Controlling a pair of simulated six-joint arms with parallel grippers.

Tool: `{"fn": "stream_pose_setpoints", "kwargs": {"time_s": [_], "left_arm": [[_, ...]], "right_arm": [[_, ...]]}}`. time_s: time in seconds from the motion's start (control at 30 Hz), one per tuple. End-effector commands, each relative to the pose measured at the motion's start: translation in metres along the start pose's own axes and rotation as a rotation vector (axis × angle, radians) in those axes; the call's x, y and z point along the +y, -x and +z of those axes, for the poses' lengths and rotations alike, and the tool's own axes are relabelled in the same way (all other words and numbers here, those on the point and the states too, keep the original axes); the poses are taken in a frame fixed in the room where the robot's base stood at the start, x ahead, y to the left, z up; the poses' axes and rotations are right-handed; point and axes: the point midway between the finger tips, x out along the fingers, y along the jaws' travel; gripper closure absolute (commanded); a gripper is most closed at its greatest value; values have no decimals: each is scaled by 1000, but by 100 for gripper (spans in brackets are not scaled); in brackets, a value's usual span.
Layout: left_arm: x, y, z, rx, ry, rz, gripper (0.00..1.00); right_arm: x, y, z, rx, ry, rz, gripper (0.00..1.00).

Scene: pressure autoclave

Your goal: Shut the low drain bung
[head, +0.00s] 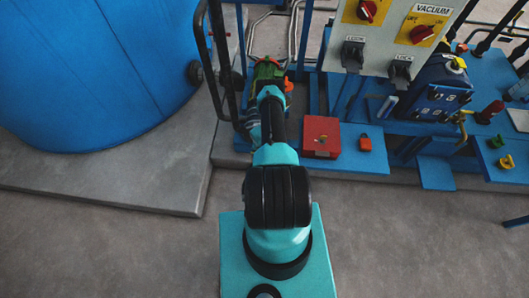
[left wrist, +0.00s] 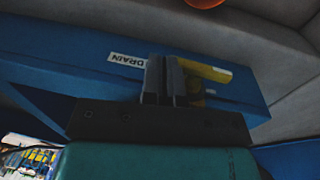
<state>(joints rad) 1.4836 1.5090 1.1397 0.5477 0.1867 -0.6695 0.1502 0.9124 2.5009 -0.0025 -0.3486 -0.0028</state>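The low drain shows in the left wrist view as a blue block with a white DRAIN label (left wrist: 127,61) and a yellow handle-like part (left wrist: 207,71), probably the bung. My left gripper (left wrist: 165,78) is in front of it, its two dark fingers side by side with almost no gap. The yellow part sticks out to the right from behind the fingers, and its other end is hidden. I cannot tell whether the fingers touch it. In the head view the arm reaches away to a green and orange fitting (head: 268,70), and its fingers are not clear. My right gripper is not in view.
A big blue tank (head: 90,70) stands at the left, with a black rail (head: 212,60) close beside the arm. A red box (head: 321,137) and a control panel (head: 400,30) marked VACUUM are on the right. The grey floor in front is clear.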

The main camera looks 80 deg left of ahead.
Motion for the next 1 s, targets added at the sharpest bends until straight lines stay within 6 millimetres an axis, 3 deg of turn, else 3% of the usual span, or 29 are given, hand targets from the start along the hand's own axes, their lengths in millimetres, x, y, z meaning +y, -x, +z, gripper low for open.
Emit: {"fn": "stream_pose_setpoints", "kwargs": {"time_s": [0.47, 1.0], "left_arm": [[0, -2, 2, -3, -1, 1, 100], [-20, -6, 2, 2, 2, -6, 100]], "right_arm": [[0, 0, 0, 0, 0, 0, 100], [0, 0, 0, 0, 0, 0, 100]]}}
